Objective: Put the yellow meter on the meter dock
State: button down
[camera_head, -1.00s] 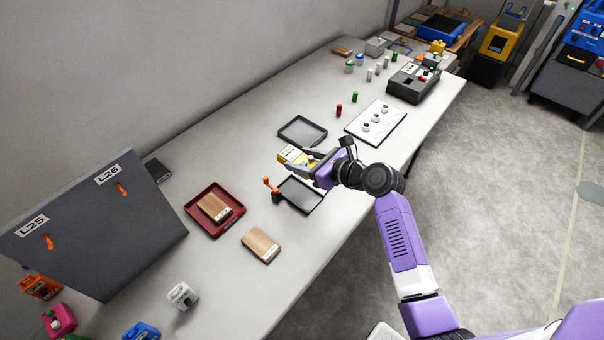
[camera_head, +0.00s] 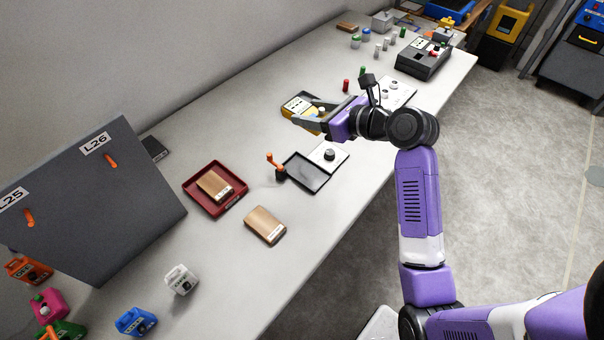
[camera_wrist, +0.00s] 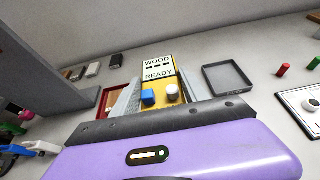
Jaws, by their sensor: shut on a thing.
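The yellow meter (camera_head: 301,108) is held between the fingers of my gripper (camera_head: 316,116). In the wrist view the yellow meter (camera_wrist: 160,77) shows a white display reading "WOOD READY", with a blue button and a white knob below it. The fingers close on its sides, and it looks raised above the table. A dark tray (camera_head: 323,181) with an orange lever beside it lies nearer than the meter. Another dark tray (camera_wrist: 228,92) lies right of the meter in the wrist view and is mostly hidden in the head view. I cannot tell which is the meter dock.
A white panel with a knob (camera_head: 339,151) lies beside the near tray. A red tray (camera_head: 192,197) holds a wooden block, and another block (camera_head: 265,225) lies nearby. A grey L25/L26 board (camera_head: 110,220) stands left. Red and green cylinders stand beyond my gripper.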

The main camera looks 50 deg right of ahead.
aim_at(310, 175)
jog(key=f+b, duration=0.1)
jog(key=f, duration=0.5)
jog(key=f+b, duration=0.1)
jog(key=f, duration=0.6)
jog(key=f+b, duration=0.1)
jog(key=f, duration=0.6)
jog(key=shift+a, duration=0.25)
jog(key=c, duration=0.6)
grip_release()
jog(key=shift+f, duration=0.1)
jog(key=shift+s+r, duration=0.2)
jog(key=v, duration=1.1)
jog(key=shift+s+r, duration=0.2)
jog(key=shift+s, duration=0.1)
jog(key=shift+d, duration=0.1)
